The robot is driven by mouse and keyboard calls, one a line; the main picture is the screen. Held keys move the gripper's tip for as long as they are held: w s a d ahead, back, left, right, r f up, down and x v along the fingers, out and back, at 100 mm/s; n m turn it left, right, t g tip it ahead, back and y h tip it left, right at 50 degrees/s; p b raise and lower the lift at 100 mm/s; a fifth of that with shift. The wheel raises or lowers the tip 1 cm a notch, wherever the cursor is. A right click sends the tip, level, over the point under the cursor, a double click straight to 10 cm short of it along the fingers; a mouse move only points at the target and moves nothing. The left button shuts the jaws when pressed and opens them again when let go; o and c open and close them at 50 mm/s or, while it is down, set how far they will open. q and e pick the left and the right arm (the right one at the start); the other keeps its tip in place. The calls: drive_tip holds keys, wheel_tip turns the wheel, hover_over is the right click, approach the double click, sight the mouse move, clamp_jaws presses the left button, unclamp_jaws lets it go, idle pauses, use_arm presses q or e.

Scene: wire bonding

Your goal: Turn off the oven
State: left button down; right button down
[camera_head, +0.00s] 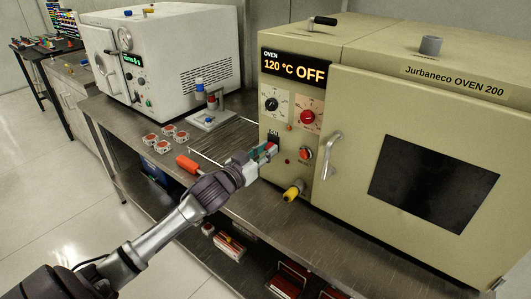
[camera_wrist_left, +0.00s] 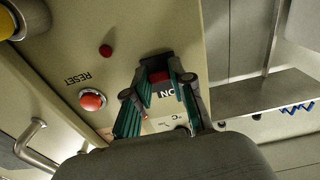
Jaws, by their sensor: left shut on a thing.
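The beige oven (camera_head: 410,75) stands on the right of the bench in the head view. Its display (camera_head: 292,68) reads "OVEN 120 °C OFF". My left gripper (camera_head: 267,151) is at the lower left of the oven's front panel, with its fingers at the power switch. In the left wrist view a red and black switch (camera_wrist_left: 159,78) marked "ON" sits between the fingertips (camera_wrist_left: 160,88). The fingers are closed on it, partly hiding it. My right gripper is in neither view.
Close by on the panel are a red reset button (camera_wrist_left: 92,100), a red knob (camera_head: 307,117), a yellow-tipped valve (camera_head: 293,191) and the door handle (camera_head: 331,153). A white machine (camera_head: 165,60) and a red-handled tool (camera_head: 187,163) are to the left.

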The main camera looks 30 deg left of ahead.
use_arm(q)
drive_tip(key=shift+t+b, duration=0.3)
drive_tip(key=shift+b, duration=0.05)
drive_tip(key=c, duration=1)
unclamp_jaws()
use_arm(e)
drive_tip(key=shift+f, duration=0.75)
use_arm(q)
drive_tip(key=shift+f, duration=0.1)
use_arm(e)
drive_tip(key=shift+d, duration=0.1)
use_arm(q)
drive_tip(key=s+f, duration=0.1)
drive_tip(key=s, duration=1)
drive_tip(key=shift+s+a+f, duration=0.15)
drive_tip(key=shift+s+a, duration=0.25)
drive_tip(key=shift+a, duration=0.05)
